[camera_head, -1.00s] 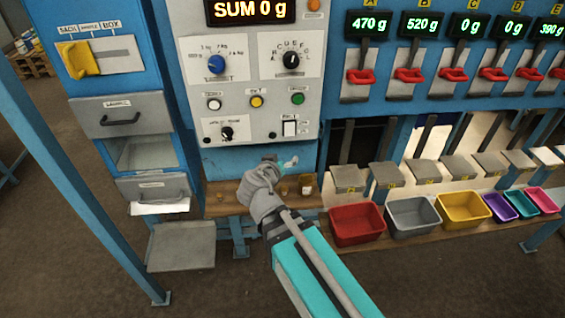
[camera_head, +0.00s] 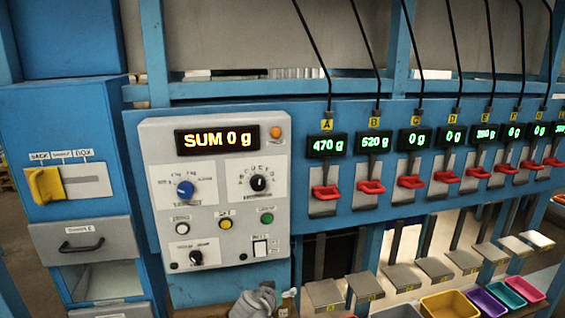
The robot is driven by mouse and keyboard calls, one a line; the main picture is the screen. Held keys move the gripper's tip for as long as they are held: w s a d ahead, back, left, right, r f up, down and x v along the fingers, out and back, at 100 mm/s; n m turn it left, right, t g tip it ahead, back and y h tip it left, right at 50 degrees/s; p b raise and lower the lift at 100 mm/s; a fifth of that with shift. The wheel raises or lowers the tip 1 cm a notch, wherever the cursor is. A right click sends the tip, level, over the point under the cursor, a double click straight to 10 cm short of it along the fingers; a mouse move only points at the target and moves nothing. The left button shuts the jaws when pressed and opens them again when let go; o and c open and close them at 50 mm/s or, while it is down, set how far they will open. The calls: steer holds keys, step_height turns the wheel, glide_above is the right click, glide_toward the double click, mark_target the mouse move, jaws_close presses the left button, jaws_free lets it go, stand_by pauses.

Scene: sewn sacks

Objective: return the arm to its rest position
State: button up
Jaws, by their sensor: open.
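My gripper (camera_head: 289,294) shows only in part at the bottom edge of the head view, low in front of the blue cabinet below the control panel. My grey wrist (camera_head: 252,303) is beside it, and the rest of my arm is below the picture. The jaws are small and hard to make out; I see nothing held in them.
The control panel (camera_head: 215,195) with knobs and buttons reads SUM 0 g. A row of displays with red levers (camera_head: 325,192) runs right. Metal flaps (camera_head: 325,295) and a yellow bin (camera_head: 448,305) are below. A yellow handle (camera_head: 45,185) is on the left cabinet.

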steer(key=s+d+f+g+y, duration=0.2)
steer(key=s+d+f+g, duration=0.2)
steer(key=d, duration=0.5)
steer(key=s+d+f+g+y, duration=0.3)
steer(key=s+d+f+g, duration=0.2)
steer(key=d, duration=0.4)
steer(key=shift+n+g, duration=0.4)
steer(key=shift+g, duration=0.4)
steer(key=shift+a, duration=0.1)
steer(key=shift+f, duration=0.1)
stand_by(0.6)
